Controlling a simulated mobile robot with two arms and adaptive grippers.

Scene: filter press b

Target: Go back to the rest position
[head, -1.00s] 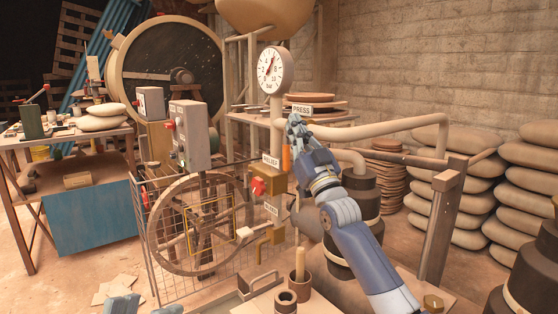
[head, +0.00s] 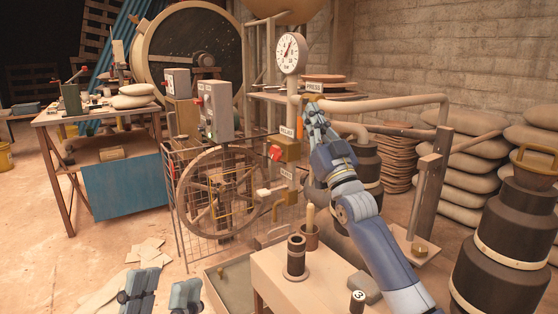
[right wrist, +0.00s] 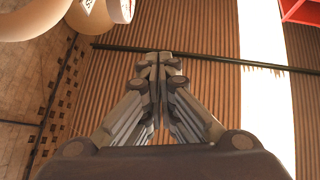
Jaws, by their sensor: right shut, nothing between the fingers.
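My right gripper (head: 314,108) is shut and empty. In the head view it is raised, with its fingertips in front of the pipework just below the PRESS label (head: 316,87). In the right wrist view its fingertips (right wrist: 160,60) meet, with nothing between them. My left gripper (head: 163,293) is at the bottom edge of the head view, partly cut off. Its two fingers stand apart and I see nothing between them.
A spoked handwheel (head: 183,207) stands behind a wire guard, left of my right arm. A gauge (head: 291,53) is above it. A bench (head: 300,278) with a dark cylinder (head: 296,256) is in front. Stacked sacks and a dark drum (head: 515,222) are at right.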

